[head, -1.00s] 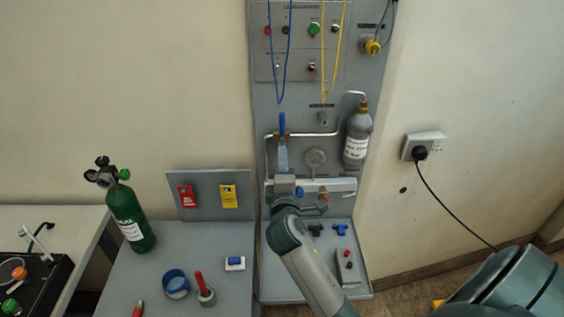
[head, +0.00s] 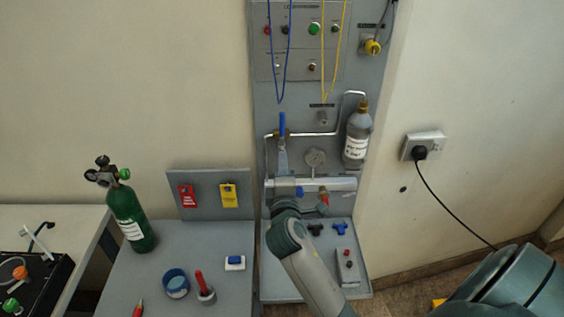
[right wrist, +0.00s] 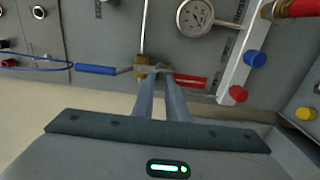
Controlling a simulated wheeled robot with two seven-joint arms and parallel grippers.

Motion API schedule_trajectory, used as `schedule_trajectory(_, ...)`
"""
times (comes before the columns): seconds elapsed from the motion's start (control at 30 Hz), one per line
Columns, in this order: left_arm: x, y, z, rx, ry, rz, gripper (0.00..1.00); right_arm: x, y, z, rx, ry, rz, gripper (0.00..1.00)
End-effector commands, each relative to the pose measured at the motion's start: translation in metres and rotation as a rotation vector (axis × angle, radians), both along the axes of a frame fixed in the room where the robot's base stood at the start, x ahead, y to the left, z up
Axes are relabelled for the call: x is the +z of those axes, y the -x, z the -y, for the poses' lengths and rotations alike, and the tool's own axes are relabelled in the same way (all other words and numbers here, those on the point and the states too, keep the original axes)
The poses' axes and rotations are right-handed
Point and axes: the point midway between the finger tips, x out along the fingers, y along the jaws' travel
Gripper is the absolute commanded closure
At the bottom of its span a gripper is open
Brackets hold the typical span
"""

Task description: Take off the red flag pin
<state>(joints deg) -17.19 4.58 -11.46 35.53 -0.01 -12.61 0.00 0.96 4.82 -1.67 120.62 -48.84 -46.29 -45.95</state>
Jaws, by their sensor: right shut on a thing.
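The red flag (right wrist: 190,80) of the pin shows in the right wrist view, just right of my fingertips, beside a brass valve (right wrist: 143,60) with a blue lever (right wrist: 96,69). The blue lever also stands upright in the head view (head: 282,124); there I cannot make out the flag. My right gripper (right wrist: 158,73) is at the valve, its two fingers close together and shut on the pin; the fingers hide the grip itself. In the head view my right gripper (head: 283,150) is in front of the grey panel. My left gripper is not in view.
A gauge (right wrist: 194,17) and a pale manifold bar (right wrist: 236,60) with blue and red knobs are close to the gripper. A grey bottle (head: 357,140) is to the right. A green cylinder (head: 130,217), tags and cups are at left.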

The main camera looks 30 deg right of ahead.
Motion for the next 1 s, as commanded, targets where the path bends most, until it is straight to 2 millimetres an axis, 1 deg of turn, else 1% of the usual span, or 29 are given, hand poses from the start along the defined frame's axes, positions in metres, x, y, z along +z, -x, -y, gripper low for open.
schedule_trajectory(1.0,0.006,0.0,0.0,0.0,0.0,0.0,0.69,-0.001,0.029,-0.018,0.001,-0.002,-0.001,1.0)
